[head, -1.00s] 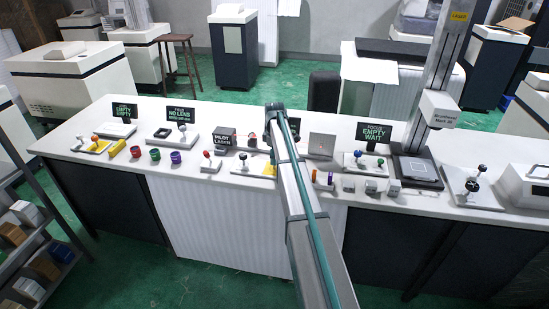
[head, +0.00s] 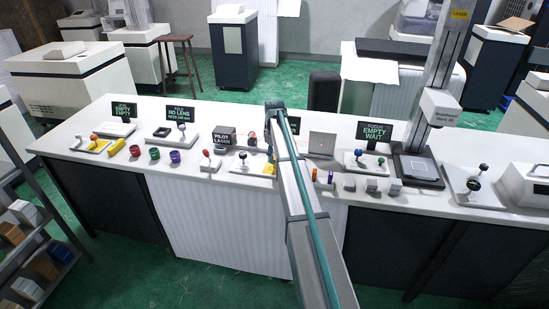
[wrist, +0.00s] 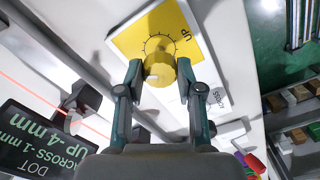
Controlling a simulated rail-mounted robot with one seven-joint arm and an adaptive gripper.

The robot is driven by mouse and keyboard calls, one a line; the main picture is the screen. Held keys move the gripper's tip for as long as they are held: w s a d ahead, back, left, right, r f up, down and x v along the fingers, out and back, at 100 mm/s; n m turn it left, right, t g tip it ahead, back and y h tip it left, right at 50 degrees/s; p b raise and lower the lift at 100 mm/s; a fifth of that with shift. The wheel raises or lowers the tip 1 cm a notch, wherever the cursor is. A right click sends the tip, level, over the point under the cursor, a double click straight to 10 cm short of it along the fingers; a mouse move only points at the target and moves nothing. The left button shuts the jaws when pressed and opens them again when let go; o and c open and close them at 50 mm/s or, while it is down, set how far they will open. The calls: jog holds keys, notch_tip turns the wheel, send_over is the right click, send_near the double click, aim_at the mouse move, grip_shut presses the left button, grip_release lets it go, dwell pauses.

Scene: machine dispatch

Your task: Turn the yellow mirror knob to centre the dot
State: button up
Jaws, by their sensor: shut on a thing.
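The yellow mirror knob (wrist: 159,73) sits on a yellow plate (wrist: 132,40) with a ring of dial marks and the word UP. My gripper (wrist: 159,67) is shut on the knob, one finger on each side of it. My arm hides the knob and my gripper there; only an edge of the yellow plate (head: 268,170) shows.
A red beam crosses the left of the wrist view. The PILOT LASER sign (head: 224,137) and a red-knobbed lever (head: 207,155) stand left of my arm.

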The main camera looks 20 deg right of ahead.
jog(key=m, duration=0.5)
jog(key=shift+m+b, duration=0.3)
jog(key=shift+b, duration=0.05)
dwell(0.4)
jog(key=o, duration=1.2)
jog(key=shift+c, duration=0.2)
notch_tip(320, 180, up, 12)
